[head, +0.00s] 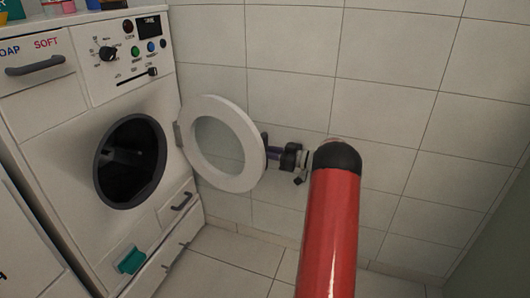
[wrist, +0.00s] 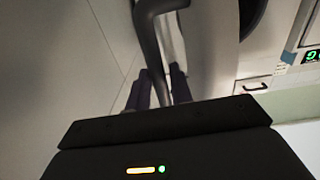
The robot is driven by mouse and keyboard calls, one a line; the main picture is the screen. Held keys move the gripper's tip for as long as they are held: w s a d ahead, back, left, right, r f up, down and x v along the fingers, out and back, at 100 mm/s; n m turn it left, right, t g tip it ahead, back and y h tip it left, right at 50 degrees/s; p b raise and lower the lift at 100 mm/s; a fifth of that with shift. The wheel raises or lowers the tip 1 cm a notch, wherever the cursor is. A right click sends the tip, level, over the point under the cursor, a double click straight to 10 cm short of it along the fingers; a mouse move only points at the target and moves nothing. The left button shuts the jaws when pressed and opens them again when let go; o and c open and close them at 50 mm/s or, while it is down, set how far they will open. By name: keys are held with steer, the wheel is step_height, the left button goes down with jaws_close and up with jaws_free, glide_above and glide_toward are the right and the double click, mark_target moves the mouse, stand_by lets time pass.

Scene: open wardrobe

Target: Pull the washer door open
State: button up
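The washer (head: 75,125) stands at the left. Its round white door (head: 245,168) with a glass pane is swung wide open to the right, leaving the dark drum opening (head: 131,160) uncovered. My gripper (head: 268,150) is at the door's outer edge, on the side towards the tiled wall. In the wrist view, the dark curved door handle (wrist: 148,35) runs down between the two fingers (wrist: 159,88) of my gripper. The fingers are close together around it and look shut on it. The fingertips are partly hidden behind the door in the head view.
The tiled wall (head: 390,75) is close behind the door and my arm. Drawers with dark handles (head: 36,65) are on the washer front, and a teal tab (head: 131,261) is low down. Bottles (head: 58,6) stand on top. The floor (head: 225,265) in front is clear.

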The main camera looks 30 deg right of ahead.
steer(key=v, duration=0.6)
stand_by(0.4)
